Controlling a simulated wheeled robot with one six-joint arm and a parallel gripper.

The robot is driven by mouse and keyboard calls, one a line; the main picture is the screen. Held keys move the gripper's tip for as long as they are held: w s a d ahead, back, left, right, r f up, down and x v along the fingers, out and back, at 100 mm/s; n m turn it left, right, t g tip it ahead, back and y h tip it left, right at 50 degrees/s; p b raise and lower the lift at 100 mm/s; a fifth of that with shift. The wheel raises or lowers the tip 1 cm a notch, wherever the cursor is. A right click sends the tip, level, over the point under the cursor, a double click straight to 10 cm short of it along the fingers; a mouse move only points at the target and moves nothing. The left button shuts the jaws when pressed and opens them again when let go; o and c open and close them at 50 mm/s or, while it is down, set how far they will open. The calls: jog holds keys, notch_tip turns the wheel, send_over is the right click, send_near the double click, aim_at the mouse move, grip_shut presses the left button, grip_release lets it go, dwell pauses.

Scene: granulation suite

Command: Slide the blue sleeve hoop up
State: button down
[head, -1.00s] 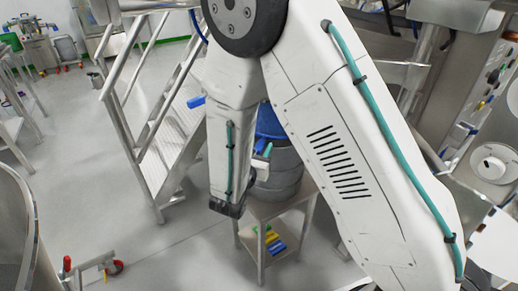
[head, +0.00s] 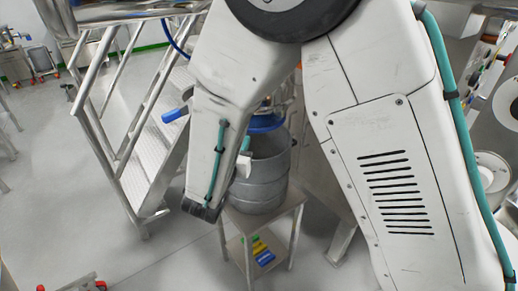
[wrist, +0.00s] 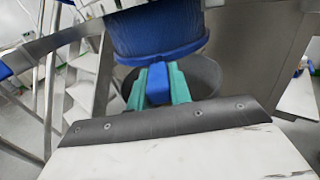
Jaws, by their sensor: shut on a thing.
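The blue sleeve hoop (wrist: 158,35) fills the upper middle of the wrist view, above the open mouth of a grey drum (wrist: 200,75). My gripper (wrist: 158,84) has teal fingers shut on a blue tab at the hoop's near side. In the head view the hoop (head: 266,124) shows partly behind my arm, just over the rim of the drum (head: 262,178). A gap to the drum's inside shows below the hoop. My fingertips are mostly hidden by my arm in the head view.
Metal stairs with handrails (head: 120,120) rise at left. A steel machine with dials (head: 500,110) is at right. Open floor (head: 70,215) lies at front left.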

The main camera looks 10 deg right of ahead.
notch_tip(320, 180, up, 2)
jog(key=shift+r, duration=0.95)
jog(key=shift+w+r, duration=0.1)
jog(key=c, duration=1.3)
grip_release()
jog(key=shift+s+a, duration=0.1)
jog(key=shift+s, duration=0.1)
jog(key=v, duration=0.7)
jog(key=shift+s+a, duration=0.1)
jog(key=shift+s, duration=0.15)
